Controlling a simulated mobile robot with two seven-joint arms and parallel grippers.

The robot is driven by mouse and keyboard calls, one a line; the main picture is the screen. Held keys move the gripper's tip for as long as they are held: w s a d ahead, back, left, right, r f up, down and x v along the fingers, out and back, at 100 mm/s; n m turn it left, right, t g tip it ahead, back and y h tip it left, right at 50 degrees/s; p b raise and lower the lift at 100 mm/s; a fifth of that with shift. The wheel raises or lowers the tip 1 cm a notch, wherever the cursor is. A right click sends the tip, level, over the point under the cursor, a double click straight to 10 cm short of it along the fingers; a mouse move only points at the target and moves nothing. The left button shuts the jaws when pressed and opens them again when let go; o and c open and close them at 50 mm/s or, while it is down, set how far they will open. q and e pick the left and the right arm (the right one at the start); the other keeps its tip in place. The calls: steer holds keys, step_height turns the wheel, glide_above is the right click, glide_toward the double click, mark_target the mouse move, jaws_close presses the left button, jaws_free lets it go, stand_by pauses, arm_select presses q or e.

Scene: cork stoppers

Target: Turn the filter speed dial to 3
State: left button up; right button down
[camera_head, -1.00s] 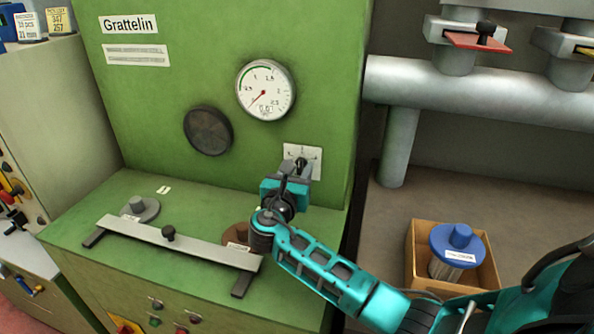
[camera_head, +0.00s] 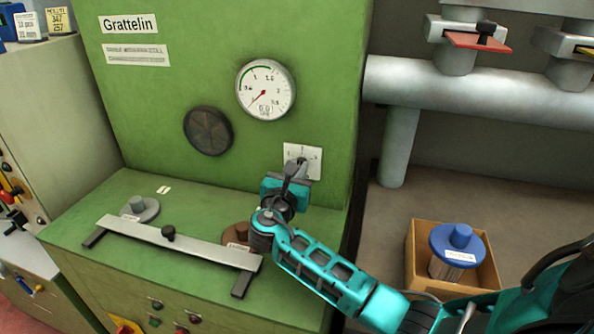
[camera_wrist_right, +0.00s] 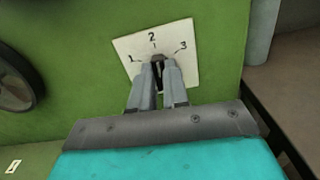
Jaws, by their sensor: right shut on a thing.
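The filter speed dial sits on a white plate (camera_head: 314,153) on the green machine's front, right of and below the round gauge. In the right wrist view the plate (camera_wrist_right: 128,46) shows 1 at left, 2 at top and 3 at right. My right gripper (camera_wrist_right: 158,76) is shut on the dark dial knob (camera_wrist_right: 157,59), its two grey fingers on either side. The fingers hide most of the knob, so I cannot tell which number it points to. The right gripper (camera_head: 298,168) also shows in the head view. My left gripper is not in view.
A round gauge (camera_head: 265,90) and a dark round cover (camera_head: 208,131) are on the same panel. A grey bar (camera_head: 180,241) with a black knob crosses the ledge below. A cardboard box (camera_head: 482,279) holding a blue-topped part (camera_head: 458,245) stands at right.

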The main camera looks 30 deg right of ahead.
steer(key=shift+s+d+f+m+b, duration=0.1)
steer(key=shift+m+b, duration=0.9)
steer(key=shift+m, duration=1.7)
steer(key=shift+f+m+b, duration=0.1)
steer(key=shift+m+b, duration=0.85)
steer(key=shift+m, duration=1.75)
steer(key=shift+r+m, duration=0.1)
steer(key=shift+m, duration=0.2)
steer(key=c, duration=1.1)
jaws_free()
steer(key=v, duration=1.3)
